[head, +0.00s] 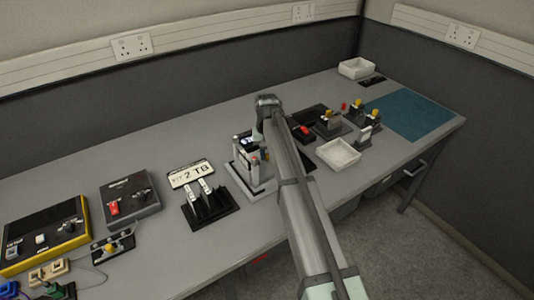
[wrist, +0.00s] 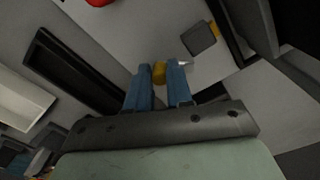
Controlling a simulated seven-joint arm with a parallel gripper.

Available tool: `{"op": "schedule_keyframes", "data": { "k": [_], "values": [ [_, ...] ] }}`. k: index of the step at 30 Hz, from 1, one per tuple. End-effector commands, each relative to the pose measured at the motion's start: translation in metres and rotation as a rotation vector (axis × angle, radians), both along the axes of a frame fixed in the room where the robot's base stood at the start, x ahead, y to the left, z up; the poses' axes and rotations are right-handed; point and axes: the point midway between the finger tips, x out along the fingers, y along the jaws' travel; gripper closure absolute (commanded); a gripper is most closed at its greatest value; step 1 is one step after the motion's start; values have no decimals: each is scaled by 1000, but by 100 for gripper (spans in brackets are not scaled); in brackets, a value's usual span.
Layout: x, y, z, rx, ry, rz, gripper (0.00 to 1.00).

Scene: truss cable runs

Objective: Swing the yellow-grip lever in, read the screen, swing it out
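In the wrist view my gripper (wrist: 160,76) has two blue fingers, spread apart. A yellow piece (wrist: 158,72), which looks like the lever's grip, shows between the fingertips, nearer the left finger; I cannot tell whether they touch. A pale pointed tip (wrist: 185,64) shows by the right fingertip. In the head view my arm reaches over the bench to a pale-based device (head: 262,193); the fingers cannot be made out there. A small dark panel (head: 248,141) on that device may be the screen; I cannot read it.
A plate reading "2 TB" (head: 190,174) and a black two-lever stand (head: 209,207) are left of the device. A white tray (head: 338,154) and yellow-knobbed fixtures (head: 327,120) stand right of my arm. A blue mat (head: 410,117) lies clear at the right.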

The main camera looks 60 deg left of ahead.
Motion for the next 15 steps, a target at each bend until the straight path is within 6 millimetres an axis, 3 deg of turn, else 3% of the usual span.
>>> {"op": "schedule_keyframes", "data": {
  "k": [7,15],
  "values": [
    [0,0,0,0,0,1,56],
    [0,0,2,0,0,1,56]
  ]
}}
